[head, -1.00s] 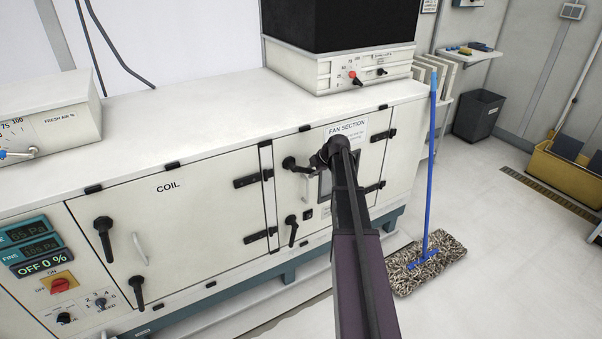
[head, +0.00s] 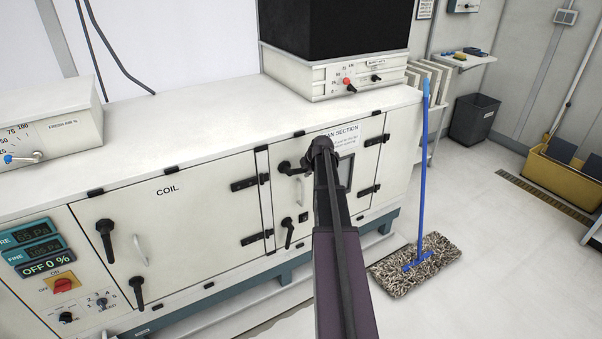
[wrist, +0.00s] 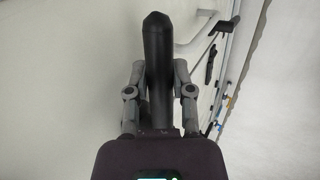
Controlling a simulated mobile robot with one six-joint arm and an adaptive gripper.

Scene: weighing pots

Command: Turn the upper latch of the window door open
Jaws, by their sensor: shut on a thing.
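The window door (head: 368,150) is the white fan section panel with a small dark window (head: 346,172). Its upper latch (head: 285,167) is a black lever at the door's left side, partly hidden behind my arm in the head view. In the wrist view the black latch lever (wrist: 157,45) stands between the two fingers of my gripper (wrist: 159,78), which is shut on it. The lever's tip sticks out past the fingers. In the head view my wrist hides the fingers. The lower latch (head: 289,231) hangs down, apart from my gripper.
The coil door (head: 190,215) with two black latches is to the left. Black hinges (head: 250,183) lie between the doors. A mop with a blue handle (head: 422,170) leans at the cabinet's right end. Open floor lies in front and to the right.

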